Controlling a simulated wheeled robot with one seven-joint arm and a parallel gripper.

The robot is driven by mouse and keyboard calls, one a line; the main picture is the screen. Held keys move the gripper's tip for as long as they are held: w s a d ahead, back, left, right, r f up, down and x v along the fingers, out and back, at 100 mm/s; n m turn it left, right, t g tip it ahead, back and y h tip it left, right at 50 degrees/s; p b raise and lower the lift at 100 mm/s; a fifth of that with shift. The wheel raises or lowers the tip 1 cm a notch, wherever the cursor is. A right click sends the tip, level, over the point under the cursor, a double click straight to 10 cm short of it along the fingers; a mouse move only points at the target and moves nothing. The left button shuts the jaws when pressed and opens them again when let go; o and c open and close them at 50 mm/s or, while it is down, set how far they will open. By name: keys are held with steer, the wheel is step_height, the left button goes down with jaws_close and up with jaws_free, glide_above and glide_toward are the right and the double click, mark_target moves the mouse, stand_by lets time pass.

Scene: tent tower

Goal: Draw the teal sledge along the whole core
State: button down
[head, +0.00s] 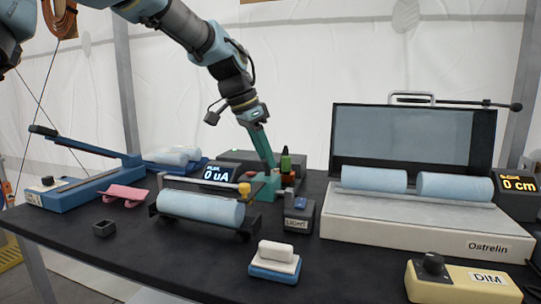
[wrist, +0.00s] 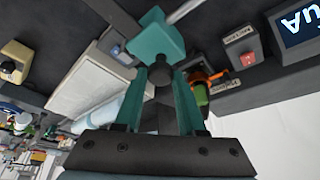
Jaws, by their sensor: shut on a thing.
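The teal sledge (wrist: 155,38) shows in the wrist view as a teal block on a silver rod, with a dark knob. My gripper (wrist: 161,76) has its two teal fingers shut around that knob. In the head view, my gripper (head: 272,166) reaches down to the sledge (head: 290,191) at the right end of the rail, behind and right of the core. The pale blue core (head: 200,208) lies lengthwise in a black cradle (head: 245,234). The sledge is partly hidden there and appears beyond the core's right end.
A meter (head: 217,175) reading 0 uA stands behind the core. A yellow knob (head: 244,188) and the LIGHT box (head: 298,219) are close to the sledge. The Ostrelin bench (head: 400,225) with two cylinders is at right.

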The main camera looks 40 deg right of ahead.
steer(key=w+a+p, duration=0.2)
steer(key=w+a, duration=0.5)
steer(key=w, duration=0.4)
steer(key=w+a+p, duration=0.3)
steer(key=w+a, duration=0.4)
steer(key=w, duration=0.4)
steer(key=shift+a, duration=0.15)
steer(key=c, duration=0.7)
jaws_free()
steer(key=shift+w, duration=0.1)
steer(key=shift+o, duration=1)
steer(key=shift+r, duration=0.15)
steer(key=s+v, duration=0.1)
steer(key=v, duration=0.9)
steer(key=shift+w+r, duration=0.3)
steer(key=shift+w, duration=0.1)
steer(key=shift+a, duration=0.15)
